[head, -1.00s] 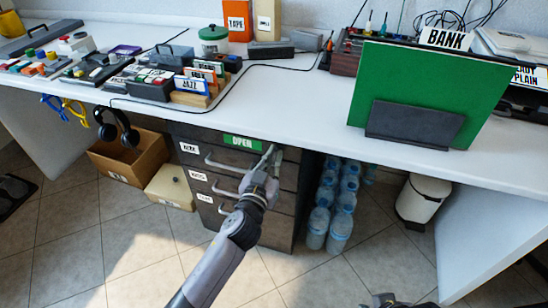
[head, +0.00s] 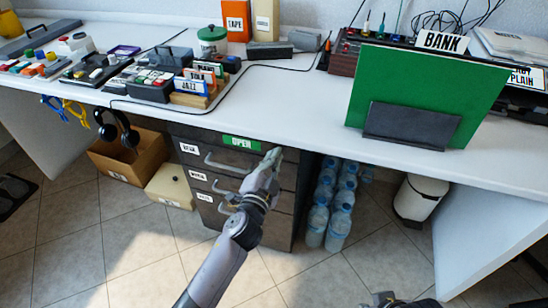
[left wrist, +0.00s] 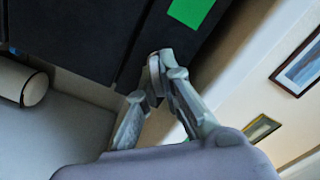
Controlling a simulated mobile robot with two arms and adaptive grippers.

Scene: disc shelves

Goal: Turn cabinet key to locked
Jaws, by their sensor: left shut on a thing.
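The dark drawer cabinet (head: 212,158) stands under the white desk, with a green label (head: 240,143) on its top edge. The label also shows in the left wrist view (left wrist: 190,10); it is blurred in the head view now. My left gripper (head: 274,158) is at the cabinet's upper right front corner, right of the label. In the left wrist view its fingertips (left wrist: 160,72) are closed together against the dark front. The key is hidden between or behind the fingers, so its angle cannot be told. A part of my right arm (head: 395,300) shows at the bottom edge; its fingers are not clear.
Drawer handles (head: 226,165) stick out left of my left gripper. Water bottles (head: 340,220) stand right of the cabinet, then a white bin (head: 415,198). A cardboard box (head: 148,152) is at left. A green board (head: 425,85) stands on the desk above.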

